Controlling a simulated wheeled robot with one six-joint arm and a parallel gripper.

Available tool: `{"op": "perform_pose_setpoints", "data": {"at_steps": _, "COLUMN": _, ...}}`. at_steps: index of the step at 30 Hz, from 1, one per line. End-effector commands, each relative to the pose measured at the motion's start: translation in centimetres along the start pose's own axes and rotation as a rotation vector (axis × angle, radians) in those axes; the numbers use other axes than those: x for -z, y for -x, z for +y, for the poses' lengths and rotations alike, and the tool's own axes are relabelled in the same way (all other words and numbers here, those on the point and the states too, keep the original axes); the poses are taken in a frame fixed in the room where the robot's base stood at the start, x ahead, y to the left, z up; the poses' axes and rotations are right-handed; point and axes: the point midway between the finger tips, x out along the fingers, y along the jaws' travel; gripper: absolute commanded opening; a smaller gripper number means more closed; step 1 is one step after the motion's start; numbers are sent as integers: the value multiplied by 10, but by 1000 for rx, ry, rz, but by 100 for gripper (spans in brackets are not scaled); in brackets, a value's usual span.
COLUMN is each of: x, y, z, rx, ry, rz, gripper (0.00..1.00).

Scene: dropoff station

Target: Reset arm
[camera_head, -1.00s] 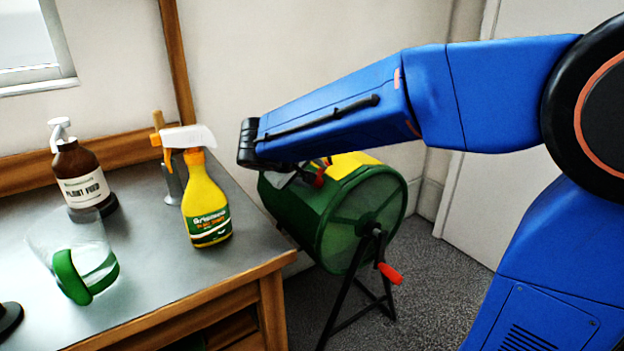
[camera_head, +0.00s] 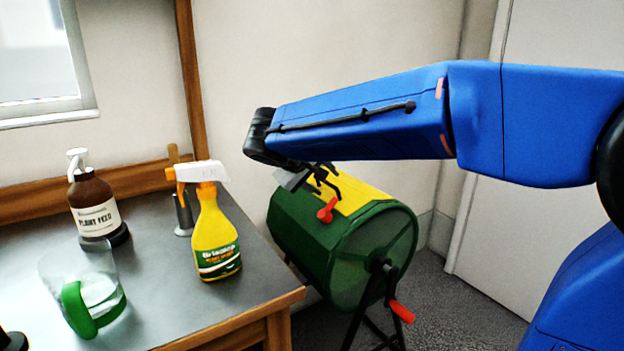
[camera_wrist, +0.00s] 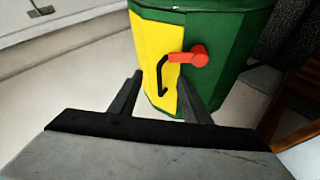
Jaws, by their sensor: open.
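My blue arm reaches in from the right in the head view, with my gripper (camera_head: 318,180) at its far end, just above the green compost tumbler. The green tumbler (camera_head: 350,245) has a yellow door (camera_head: 362,197) with a red latch (camera_head: 327,211). In the wrist view the yellow door (camera_wrist: 152,45) shows a black handle (camera_wrist: 161,75) and the red latch (camera_wrist: 188,56) beyond my fingertips. I cannot tell whether the fingers touch the door.
The table (camera_head: 150,295) on the left holds a yellow spray bottle (camera_head: 214,240), a brown plant feed bottle (camera_head: 95,207) and a clear jug with a green handle (camera_head: 80,310). A white door (camera_head: 540,215) stands at the right. Grey floor lies around the tumbler stand.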

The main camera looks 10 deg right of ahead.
Motion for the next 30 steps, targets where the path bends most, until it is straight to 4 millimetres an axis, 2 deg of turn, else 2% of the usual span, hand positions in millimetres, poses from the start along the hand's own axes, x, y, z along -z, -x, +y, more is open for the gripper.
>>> {"op": "perform_pose_setpoints", "data": {"at_steps": 2, "x": -10, "y": -1, "z": 4, "rx": 12, "ry": -7, "rz": -11, "gripper": 43}}
{"op": "perform_pose_setpoints", "data": {"at_steps": 5, "x": -39, "y": -4, "z": 10, "rx": 53, "ry": -23, "rz": -42, "gripper": 43}}
{"op": "perform_pose_setpoints", "data": {"at_steps": 9, "x": -99, "y": -8, "z": 15, "rx": 142, "ry": -59, "rz": -101, "gripper": 43}}
{"op": "perform_pose_setpoints", "data": {"at_steps": 14, "x": -166, "y": -6, "z": 11, "rx": 253, "ry": -112, "rz": -152, "gripper": 43}}
{"op": "perform_pose_setpoints", "data": {"at_steps": 21, "x": -255, "y": 5, "z": -11, "rx": 415, "ry": -211, "rz": -191, "gripper": 43}}
{"op": "perform_pose_setpoints", "data": {"at_steps": 27, "x": -315, "y": 18, "z": -40, "rx": 537, "ry": -306, "rz": -188, "gripper": 43}}
{"op": "perform_pose_setpoints", "data": {"at_steps": 30, "x": -336, "y": 24, "z": -55, "rx": 584, "ry": -351, "rz": -178, "gripper": 43}}
